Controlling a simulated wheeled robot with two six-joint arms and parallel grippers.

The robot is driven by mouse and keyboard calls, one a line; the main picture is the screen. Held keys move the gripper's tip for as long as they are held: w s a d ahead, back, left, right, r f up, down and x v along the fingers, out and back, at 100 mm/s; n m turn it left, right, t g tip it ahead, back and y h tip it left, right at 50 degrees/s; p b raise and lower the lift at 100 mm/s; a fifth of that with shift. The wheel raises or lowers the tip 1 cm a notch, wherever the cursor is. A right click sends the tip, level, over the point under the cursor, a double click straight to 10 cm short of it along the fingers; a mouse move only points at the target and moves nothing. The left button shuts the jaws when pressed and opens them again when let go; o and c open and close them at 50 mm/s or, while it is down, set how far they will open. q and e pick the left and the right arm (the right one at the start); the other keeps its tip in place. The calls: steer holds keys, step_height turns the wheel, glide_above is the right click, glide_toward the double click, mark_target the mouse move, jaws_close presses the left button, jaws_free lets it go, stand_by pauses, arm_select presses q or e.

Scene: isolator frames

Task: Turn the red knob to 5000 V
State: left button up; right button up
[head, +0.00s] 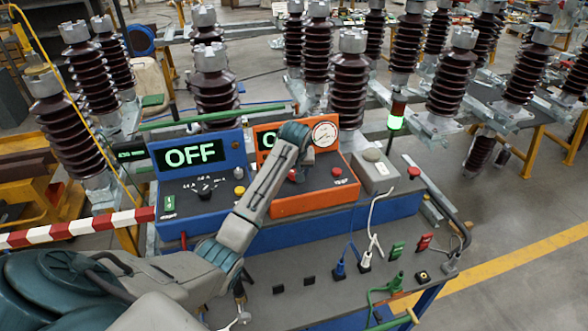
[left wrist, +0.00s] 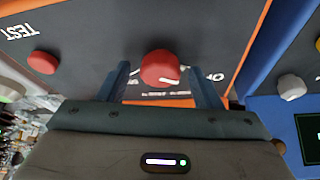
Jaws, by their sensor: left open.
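The red knob (left wrist: 160,68) is on the sloped dark panel of the orange box (head: 318,202). In the left wrist view it sits between the two blue fingers of my left gripper (left wrist: 158,72), which is open with gaps at the sides. A white mark shows on the knob's lower right, and the panel lettering around it is mostly hidden. In the head view my left gripper (head: 293,165) reaches down over the orange box and hides most of its display; one green character shows. My right gripper is not in view.
A red TEST button (left wrist: 42,62) is left of the knob; it also shows in the head view (head: 337,172). A blue box (head: 201,157) reading OFF stands left, a grey box (head: 374,172) right. Cables and clips lie in front.

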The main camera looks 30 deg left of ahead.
arm_select(q)
steer(key=c, duration=1)
